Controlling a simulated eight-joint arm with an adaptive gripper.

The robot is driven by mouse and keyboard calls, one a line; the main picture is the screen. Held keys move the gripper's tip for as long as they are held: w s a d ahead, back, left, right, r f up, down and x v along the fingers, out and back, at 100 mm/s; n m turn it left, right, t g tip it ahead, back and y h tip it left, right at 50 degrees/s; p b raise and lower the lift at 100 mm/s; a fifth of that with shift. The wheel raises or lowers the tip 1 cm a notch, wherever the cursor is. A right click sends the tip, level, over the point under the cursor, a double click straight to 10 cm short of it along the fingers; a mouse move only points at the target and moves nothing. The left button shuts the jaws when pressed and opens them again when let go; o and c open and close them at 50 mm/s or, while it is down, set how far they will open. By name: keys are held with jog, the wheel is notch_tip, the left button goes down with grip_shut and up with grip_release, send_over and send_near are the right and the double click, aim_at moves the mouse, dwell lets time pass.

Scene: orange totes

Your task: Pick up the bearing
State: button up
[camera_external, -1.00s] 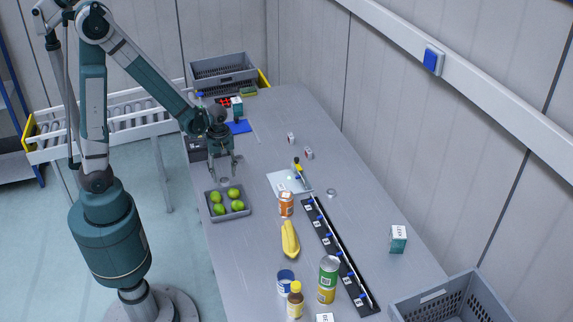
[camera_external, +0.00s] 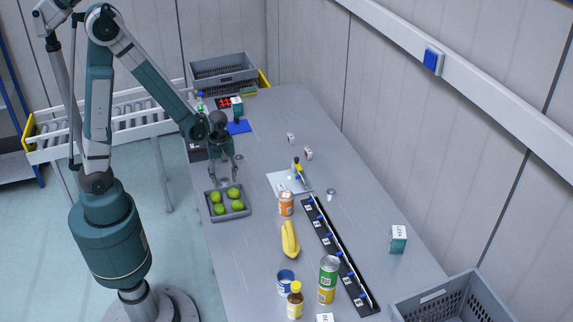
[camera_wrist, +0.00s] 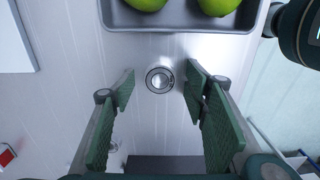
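The bearing (camera_wrist: 160,79) is a small metal ring lying flat on the grey table. In the wrist view it sits between my spread fingertips, close to the tray's edge, touching neither finger as far as I can tell. In the external view the bearing (camera_external: 224,184) shows as a small spot just behind the tray of green fruit. My gripper (camera_external: 225,181) points down over it. In the wrist view my gripper (camera_wrist: 158,88) is open and empty, with one green pad on each side of the bearing.
A grey tray (camera_external: 247,213) with several green fruits stands just in front of the bearing; its wall (camera_wrist: 180,28) runs close by. A white plate (camera_external: 281,187) lies to the right. Bananas (camera_external: 290,239), cans and bottles stand nearer the camera. Table around the bearing's sides is clear.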

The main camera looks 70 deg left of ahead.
aim_at(225, 180)
jog(key=c, duration=0.9)
jog(key=shift+r, duration=0.1)
jog(key=shift+c, duration=0.2)
notch_tip(225, 180, up, 10)
jog(key=p, duration=0.1)
jog(key=shift+p, duration=0.3)
jog(key=shift+c, duration=0.2)
dwell(0.5)
jog(key=w+d+m, duration=0.5)
jog(key=w+m, duration=0.4)
jog(key=w, duration=0.3)
jog(key=w+d+m+b, duration=0.1)
jog(key=w+d+m, duration=0.4)
jog(key=w+m, duration=0.3)
jog(key=w, duration=0.4)
jog(key=shift+m+b, duration=0.3)
jog(key=shift+m, duration=0.1)
